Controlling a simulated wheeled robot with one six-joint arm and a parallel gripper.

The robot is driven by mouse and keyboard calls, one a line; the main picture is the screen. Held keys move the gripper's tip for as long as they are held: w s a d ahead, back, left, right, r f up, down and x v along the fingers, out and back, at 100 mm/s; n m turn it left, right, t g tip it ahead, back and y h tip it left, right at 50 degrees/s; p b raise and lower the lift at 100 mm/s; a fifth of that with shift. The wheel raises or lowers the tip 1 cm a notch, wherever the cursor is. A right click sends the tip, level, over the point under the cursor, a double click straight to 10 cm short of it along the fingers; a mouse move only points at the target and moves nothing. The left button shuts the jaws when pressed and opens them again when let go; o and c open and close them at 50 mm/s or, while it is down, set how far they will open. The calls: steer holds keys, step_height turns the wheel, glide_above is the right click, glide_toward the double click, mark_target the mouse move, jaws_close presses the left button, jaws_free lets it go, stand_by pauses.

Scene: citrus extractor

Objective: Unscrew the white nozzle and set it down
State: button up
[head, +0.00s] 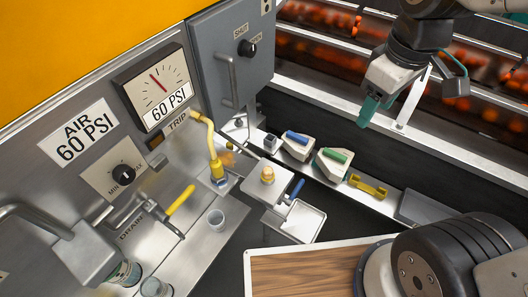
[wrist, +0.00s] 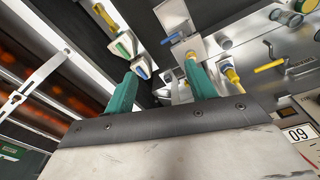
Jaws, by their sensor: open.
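My gripper (head: 370,110) is raised at the upper right in the head view, well away from the bench fixtures. In the wrist view its two teal fingers (wrist: 162,88) are spread apart with nothing between them. A small pale-yellow, nozzle-like piece (head: 267,175) stands upright on a square light-grey block; it is the likeliest nozzle, but I cannot tell that it is white. In the wrist view a small yellowish tip (wrist: 190,55) shows by the right finger, partly hidden. A square light tray (head: 301,220) and a blue lever (head: 296,188) sit beside the block.
A bent yellow pipe (head: 212,146) stands left of the block. Wedge blocks with a blue handle (head: 297,137) and a green handle (head: 335,155), and a yellow bracket (head: 368,187), line the ledge.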

steer(key=w+a+f+n, duration=0.7)
steer(key=f+n, duration=0.1)
steer(key=n+g, duration=0.1)
steer(key=n, duration=1.3)
glide_above(268, 170)
step_height(268, 170, down, 20)
steer(key=shift+r, duration=0.1)
steer(key=shift+f, duration=3.95)
steer(key=c, duration=1.1)
steer(key=shift+n, duration=0.7)
steer(key=shift+n, duration=0.9)
